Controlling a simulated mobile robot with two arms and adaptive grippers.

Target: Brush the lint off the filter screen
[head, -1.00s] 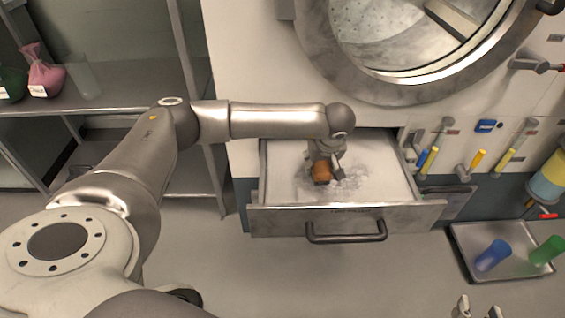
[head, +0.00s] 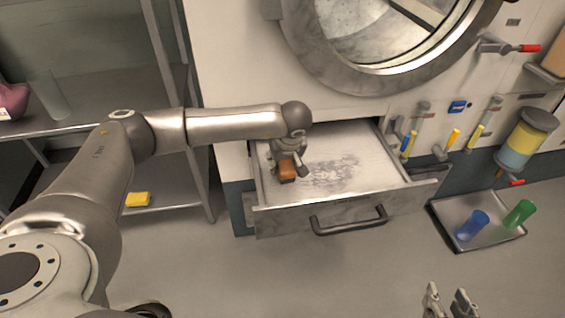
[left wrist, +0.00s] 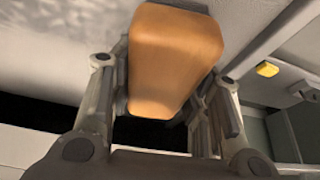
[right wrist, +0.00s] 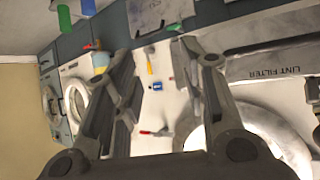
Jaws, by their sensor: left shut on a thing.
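The lint filter drawer (head: 275,221) is pulled out below the round door. Its pale screen (head: 350,142) carries a flat, dark grey, speckled patch (head: 335,173) near the middle; I cannot tell whether this is thin lint or a mark. My left gripper (head: 287,160) is inside the drawer at its left side, shut on an orange-brown brush (head: 287,172). The brush (left wrist: 172,60) fills the left wrist view between the fingers; its underside is hidden. My right gripper (head: 450,302) is open and empty, in front of the drawer to the right. The right wrist view shows the drawer's LINT FILTER label (right wrist: 285,70).
A tray (head: 490,238) with a blue cup (head: 472,225) and a green cup (head: 519,214) lies right of the drawer. Valves and yellow handles (head: 453,138) line the panel. A shelf (head: 100,118) stands left, with a yellow block (head: 137,199) low down.

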